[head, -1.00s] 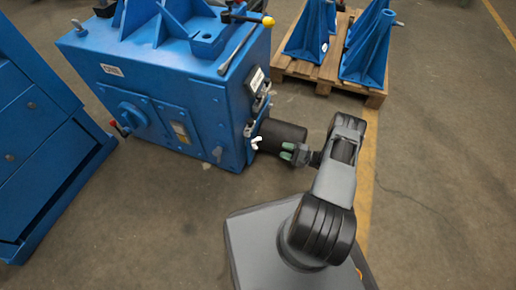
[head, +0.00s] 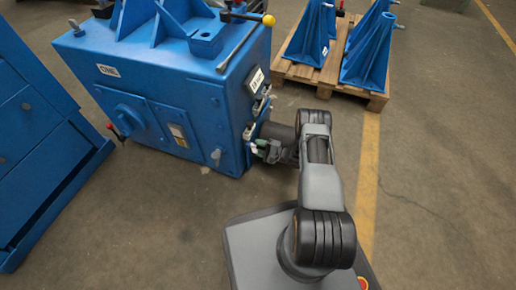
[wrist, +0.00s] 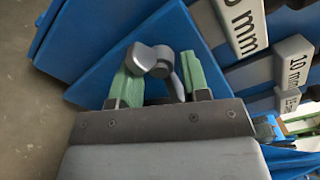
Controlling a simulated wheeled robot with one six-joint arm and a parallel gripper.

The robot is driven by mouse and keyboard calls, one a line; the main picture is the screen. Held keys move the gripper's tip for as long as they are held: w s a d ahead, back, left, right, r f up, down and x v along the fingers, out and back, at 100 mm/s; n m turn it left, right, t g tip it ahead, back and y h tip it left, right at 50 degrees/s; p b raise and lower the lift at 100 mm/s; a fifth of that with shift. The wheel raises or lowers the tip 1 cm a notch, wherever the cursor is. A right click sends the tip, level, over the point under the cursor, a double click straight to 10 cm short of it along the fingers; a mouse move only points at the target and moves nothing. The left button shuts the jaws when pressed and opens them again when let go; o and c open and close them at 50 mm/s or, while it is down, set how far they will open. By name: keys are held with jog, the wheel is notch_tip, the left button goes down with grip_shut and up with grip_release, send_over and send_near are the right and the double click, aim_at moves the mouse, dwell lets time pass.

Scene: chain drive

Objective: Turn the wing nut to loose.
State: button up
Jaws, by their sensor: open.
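The wing nut (wrist: 148,57) is a grey piece with rounded wings, in front of the blue machine's side in the wrist view. My gripper (wrist: 161,75) has green-padded fingers, one on each side of the wing nut. The jaws are open, and the nut's wings sit between and just ahead of the fingertips. I cannot tell whether a finger touches a wing. In the head view my gripper (head: 263,149) is at the right side of the blue machine (head: 185,110), and the nut is hard to make out there.
Plates marked in millimetres, one reading 10 mm (wrist: 292,65), sit right of the nut. A lever with a yellow knob (head: 268,20) sticks out on top of the machine. A pallet (head: 335,80) with blue brackets stands behind. A blue cabinet (head: 40,150) is at left. The right floor is clear.

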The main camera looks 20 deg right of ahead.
jog(key=shift+w+a, duration=0.1)
jog(key=shift+a, duration=0.05)
jog(key=c, duration=0.6)
jog(key=shift+n, duration=0.3)
jog(key=shift+c, duration=0.3)
